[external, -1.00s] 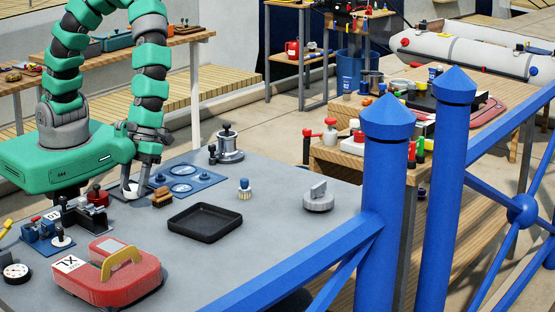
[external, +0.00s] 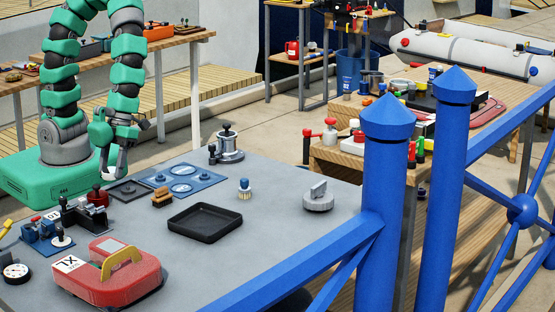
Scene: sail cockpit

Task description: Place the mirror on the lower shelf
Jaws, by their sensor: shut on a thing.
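My gripper (external: 113,168) hangs pointing down past the far left edge of the grey table, near my green base. It is shut on the mirror (external: 104,172), of which only a small pale part shows; the fingers hide the rest. A dark metal stand at the back has a wooden lower shelf (external: 312,57) below its top board. A red pot (external: 292,48) stands on that shelf, far from my gripper.
Blue railing posts (external: 385,200) stand at the right. A wooden bench (external: 160,45) is behind my arm.

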